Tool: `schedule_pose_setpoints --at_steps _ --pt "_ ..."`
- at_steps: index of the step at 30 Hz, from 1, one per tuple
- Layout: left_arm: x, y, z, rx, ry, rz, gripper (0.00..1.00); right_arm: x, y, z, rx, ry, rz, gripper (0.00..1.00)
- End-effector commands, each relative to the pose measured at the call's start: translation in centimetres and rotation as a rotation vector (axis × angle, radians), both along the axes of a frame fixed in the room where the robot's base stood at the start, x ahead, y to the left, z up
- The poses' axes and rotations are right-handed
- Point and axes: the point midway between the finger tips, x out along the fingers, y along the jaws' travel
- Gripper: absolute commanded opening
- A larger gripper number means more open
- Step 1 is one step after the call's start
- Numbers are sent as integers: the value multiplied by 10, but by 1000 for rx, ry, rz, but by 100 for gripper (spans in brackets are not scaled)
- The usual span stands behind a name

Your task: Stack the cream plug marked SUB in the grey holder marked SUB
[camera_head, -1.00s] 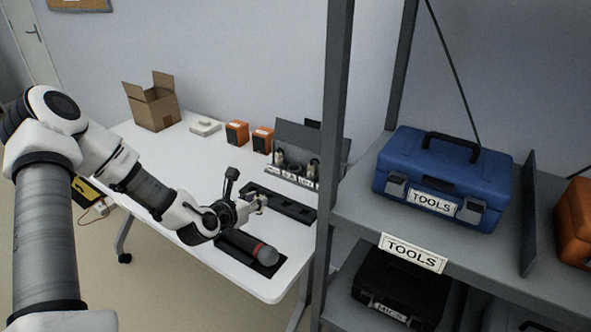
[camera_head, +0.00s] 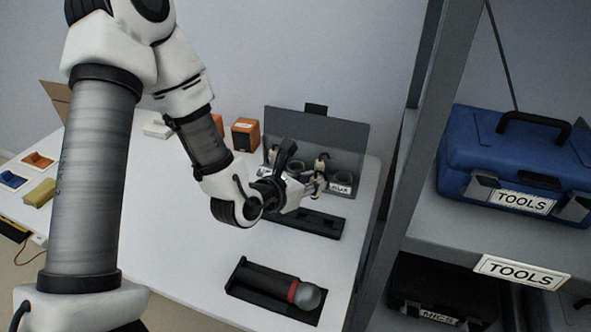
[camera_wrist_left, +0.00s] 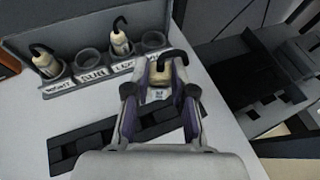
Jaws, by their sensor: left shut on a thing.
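My left gripper (camera_wrist_left: 159,98) is shut on a cream plug (camera_wrist_left: 158,76) with a black hooked cable. A small label on it is too small to read. In the head view my left gripper (camera_head: 308,186) is in front of the grey holder (camera_head: 340,132). The wrist view shows the holder's row of round cups; the cup above the label that seems to read SUB (camera_wrist_left: 89,58) is empty. Cream plugs stand in the cups on either side of it, the left one (camera_wrist_left: 47,64) and the right one (camera_wrist_left: 119,40). The held plug is in front of the row, apart from the SUB cup. My right gripper is not in view.
A long black slotted strip (camera_head: 322,226) lies on the white table in front of the holder. A microphone (camera_head: 308,296) lies in a black tray nearer the front. An orange speaker (camera_head: 245,134) stands left of the holder. A grey shelf post (camera_head: 425,130) rises at right.

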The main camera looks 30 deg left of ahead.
Motion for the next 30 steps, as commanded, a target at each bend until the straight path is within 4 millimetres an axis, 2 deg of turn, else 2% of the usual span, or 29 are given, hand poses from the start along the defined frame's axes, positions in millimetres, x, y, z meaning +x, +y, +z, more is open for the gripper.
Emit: schedule_pose_setpoints --at_steps 6,12,15,20,25,30 --pt "39 46 -3 -4 -4 10 0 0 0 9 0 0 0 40" --pt "82 93 -11 1 -4 7 0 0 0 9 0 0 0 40" --pt "96 109 -13 1 -3 5 0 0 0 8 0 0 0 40" --pt "104 118 -19 0 1 3 0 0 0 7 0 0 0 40" --pt "104 117 -48 0 3 2 0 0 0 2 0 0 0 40" --pt "104 117 -49 0 -1 2 0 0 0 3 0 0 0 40"
